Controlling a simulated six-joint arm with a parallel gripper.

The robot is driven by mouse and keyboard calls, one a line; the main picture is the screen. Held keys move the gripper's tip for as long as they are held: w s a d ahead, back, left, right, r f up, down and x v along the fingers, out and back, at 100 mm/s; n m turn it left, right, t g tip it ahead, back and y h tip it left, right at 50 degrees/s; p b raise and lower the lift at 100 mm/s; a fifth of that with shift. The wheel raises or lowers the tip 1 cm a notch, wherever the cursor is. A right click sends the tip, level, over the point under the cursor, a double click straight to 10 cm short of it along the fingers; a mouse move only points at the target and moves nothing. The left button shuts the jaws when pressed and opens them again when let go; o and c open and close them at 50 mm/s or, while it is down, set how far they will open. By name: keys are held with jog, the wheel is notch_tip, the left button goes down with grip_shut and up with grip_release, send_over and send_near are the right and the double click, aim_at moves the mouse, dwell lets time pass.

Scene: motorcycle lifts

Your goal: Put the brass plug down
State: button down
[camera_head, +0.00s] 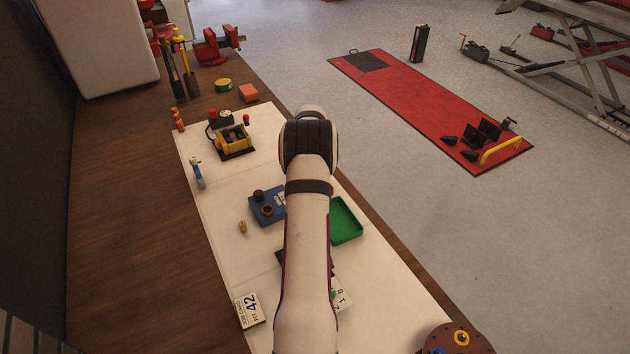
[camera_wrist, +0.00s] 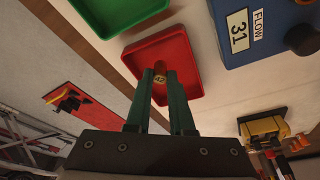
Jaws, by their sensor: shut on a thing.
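My gripper (camera_wrist: 160,74) is shut on the brass plug (camera_wrist: 159,79), a small round piece showing between the two green fingertips. In the wrist view, the plug and fingertips overlap the red tray (camera_wrist: 185,75). I cannot tell whether the plug touches the tray floor or hangs above it. No other thing shows in the red tray. Another small brass-coloured piece (camera_head: 242,227) stands on the pale mat, left of the blue block.
A yellow-and-black holder (camera_head: 232,141) stands farther back. A card marked 42 (camera_head: 250,309) lies at the front left.

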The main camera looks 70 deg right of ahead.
jog(key=shift+f, duration=0.8)
jog(key=c, duration=0.8)
grip_release()
jog(key=shift+f, duration=0.1)
